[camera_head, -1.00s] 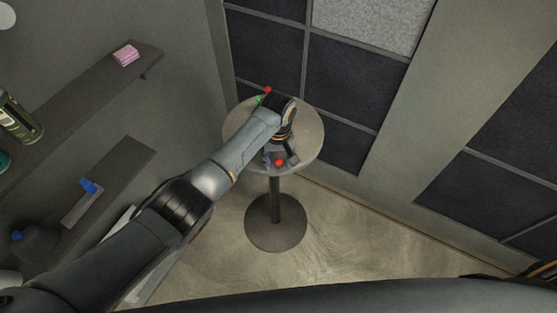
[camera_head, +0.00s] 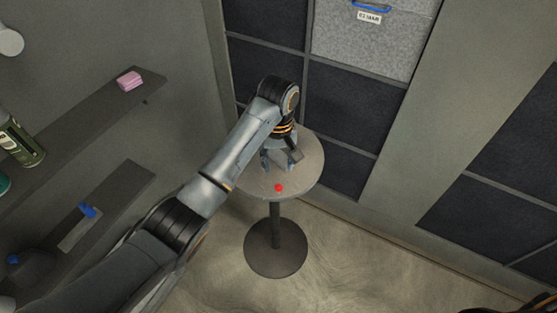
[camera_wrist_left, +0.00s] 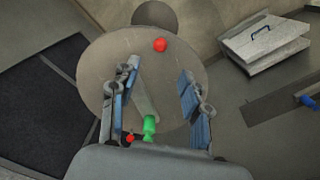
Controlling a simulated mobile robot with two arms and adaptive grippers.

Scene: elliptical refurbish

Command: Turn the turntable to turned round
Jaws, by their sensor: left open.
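The turntable (camera_head: 312,178) is a round grey top on a dark pedestal. A red knob (camera_head: 278,187) sits near its front edge; a red ball also shows near the rim in the left wrist view (camera_wrist_left: 160,45). In that view a grey bar (camera_wrist_left: 145,98) lies over the top, with a green knob (camera_wrist_left: 149,126) at its lower end and a small red piece (camera_wrist_left: 130,138) beside it. My left gripper (camera_head: 281,162) is over the top, fingers pointing down and apart. In the left wrist view its fingers (camera_wrist_left: 158,72) stand either side of the bar. Contact cannot be told.
Two dark shelves are on the left wall; the upper one holds a pink block (camera_head: 130,81) and a green can (camera_head: 20,143), the lower one a blue-topped item (camera_head: 88,210). A dark panelled cabinet (camera_head: 340,95) with a grey drawer box (camera_head: 365,40) stands behind the turntable. Floor in front is clear.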

